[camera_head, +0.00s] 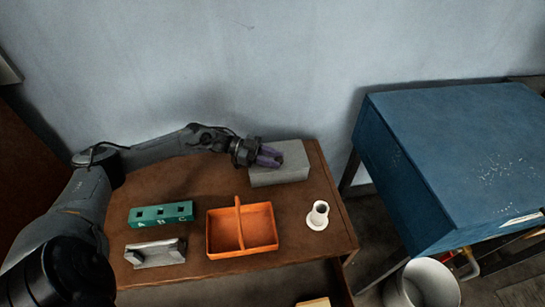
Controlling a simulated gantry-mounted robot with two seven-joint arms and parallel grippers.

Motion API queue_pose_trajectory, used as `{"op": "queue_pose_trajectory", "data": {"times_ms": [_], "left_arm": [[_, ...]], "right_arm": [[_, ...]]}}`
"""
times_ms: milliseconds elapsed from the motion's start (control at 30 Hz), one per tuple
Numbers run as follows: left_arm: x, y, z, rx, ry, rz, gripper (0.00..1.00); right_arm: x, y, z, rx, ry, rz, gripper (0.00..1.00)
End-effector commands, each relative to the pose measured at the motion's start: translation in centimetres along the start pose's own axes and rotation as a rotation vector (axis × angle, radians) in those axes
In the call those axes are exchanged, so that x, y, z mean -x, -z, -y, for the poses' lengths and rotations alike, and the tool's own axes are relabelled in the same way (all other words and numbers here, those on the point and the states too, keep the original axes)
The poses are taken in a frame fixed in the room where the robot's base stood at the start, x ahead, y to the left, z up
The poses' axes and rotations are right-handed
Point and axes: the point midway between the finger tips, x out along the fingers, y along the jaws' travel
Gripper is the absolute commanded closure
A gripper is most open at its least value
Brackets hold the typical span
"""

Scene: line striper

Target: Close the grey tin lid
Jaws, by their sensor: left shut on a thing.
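The grey tin (292,174) stands at the back right of the brown table. Its grey lid (294,152) looks flat on top of the tin; I cannot tell whether a small gap remains at its edge. My left gripper (272,156) reaches in from the left, with its purple fingers at the left part of the lid. It is shut on the lid, though the fingers hide the exact grip. My right gripper is not in view.
An orange basket (222,234) with a handle, a green lettered block (161,222), a grey metal holder (154,253) and a white flanged piece (318,215) stand on the table (190,178). A blue cabinet (455,150) and a white bucket (425,285) are to the right.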

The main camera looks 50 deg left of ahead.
Motion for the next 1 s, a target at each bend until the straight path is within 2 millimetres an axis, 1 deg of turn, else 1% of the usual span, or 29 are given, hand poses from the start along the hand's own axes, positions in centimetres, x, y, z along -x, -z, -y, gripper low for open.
{"op": "queue_pose_trajectory", "data": {"times_ms": [67,100,233,267,533,667,767,1000], "left_arm": [[-0.1,-0.2,-0.2,0.007,-0.002,0.002,1.0],[-0.1,-0.2,-0.2,0.007,-0.002,0.002,0.66],[0.0,-0.2,-0.1,0.005,-0.002,0.001,0.46],[0.0,-0.1,-0.1,0.005,-0.002,0.001,0.45],[0.0,0.0,0.0,0.002,-0.001,0.0,0.45],[0.7,0.0,0.0,0.002,0.0,0.002,0.45],[1.8,0.0,0.0,0.003,0.0,0.003,0.45],[5.9,0.1,0.0,0.003,0.001,0.004,0.45]], "right_arm": [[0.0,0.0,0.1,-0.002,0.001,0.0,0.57],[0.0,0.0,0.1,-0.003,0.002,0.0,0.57],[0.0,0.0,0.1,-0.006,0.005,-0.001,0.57],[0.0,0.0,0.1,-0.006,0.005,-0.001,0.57],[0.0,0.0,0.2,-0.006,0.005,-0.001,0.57],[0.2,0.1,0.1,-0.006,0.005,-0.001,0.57],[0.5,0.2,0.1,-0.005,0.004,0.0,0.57],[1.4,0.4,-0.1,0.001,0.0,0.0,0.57]]}}
